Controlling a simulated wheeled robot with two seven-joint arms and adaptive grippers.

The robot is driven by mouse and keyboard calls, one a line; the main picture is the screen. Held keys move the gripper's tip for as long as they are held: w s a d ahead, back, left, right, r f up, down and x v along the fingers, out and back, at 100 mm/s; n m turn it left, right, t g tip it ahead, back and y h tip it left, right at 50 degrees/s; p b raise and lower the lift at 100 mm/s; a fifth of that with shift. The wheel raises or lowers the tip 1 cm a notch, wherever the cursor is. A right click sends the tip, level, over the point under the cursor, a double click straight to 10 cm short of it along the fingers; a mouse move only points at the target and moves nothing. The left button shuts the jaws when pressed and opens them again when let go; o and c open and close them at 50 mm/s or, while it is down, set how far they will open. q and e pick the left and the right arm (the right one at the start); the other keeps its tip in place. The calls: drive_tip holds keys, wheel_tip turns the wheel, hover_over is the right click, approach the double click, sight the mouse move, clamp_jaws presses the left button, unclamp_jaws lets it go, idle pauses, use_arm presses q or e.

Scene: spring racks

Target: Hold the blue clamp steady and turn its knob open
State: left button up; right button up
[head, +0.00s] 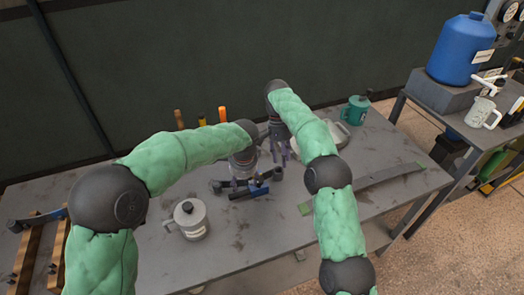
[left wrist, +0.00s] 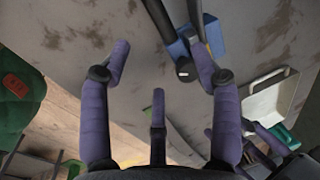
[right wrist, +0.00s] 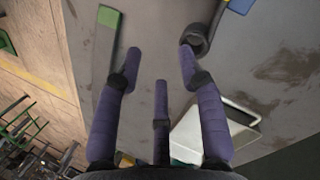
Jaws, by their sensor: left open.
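The blue clamp (head: 250,191) lies on the grey workbench, at a dark bar with a rounded end. In the left wrist view, the blue clamp (left wrist: 211,36) shows beside the right finger, with a small dark round end that may be its knob (left wrist: 185,70). My left gripper (head: 243,172) is open above the clamp; its right finger overlaps it in the wrist view, and contact is unclear. My right gripper (head: 279,152) is open and empty, just right of the left one. In the right wrist view, a blue edge (right wrist: 240,5) shows at the top, beyond the fingers.
A pale tray (head: 335,134) and a green mug (head: 355,110) are at the back right. A long grey bar (head: 370,184) with green ends lies to the right. Upright handles stand behind the grippers. The front middle is clear.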

sight(243, 194)
use_arm(q)
drive_tip(key=f, duration=0.3)
drive_tip(key=w+f, duration=0.1)
drive_tip(key=f, duration=0.3)
drive_tip(key=w+f, duration=0.1)
drive_tip(key=f, duration=0.2)
drive_tip(key=shift+a+f, duration=0.3)
drive_tip(key=shift+a, duration=0.05)
use_arm(e)
drive_tip(key=a+r+y, duration=0.2)
drive_tip(key=a+r, duration=0.1)
drive_tip(key=a, duration=0.4)
drive_tip(key=shift+s+r+n+g, duration=0.25)
drive_tip(key=shift+r+n+g, duration=0.05)
drive_tip(key=shift+r+n, duration=0.1)
use_arm(q)
clamp_jaws()
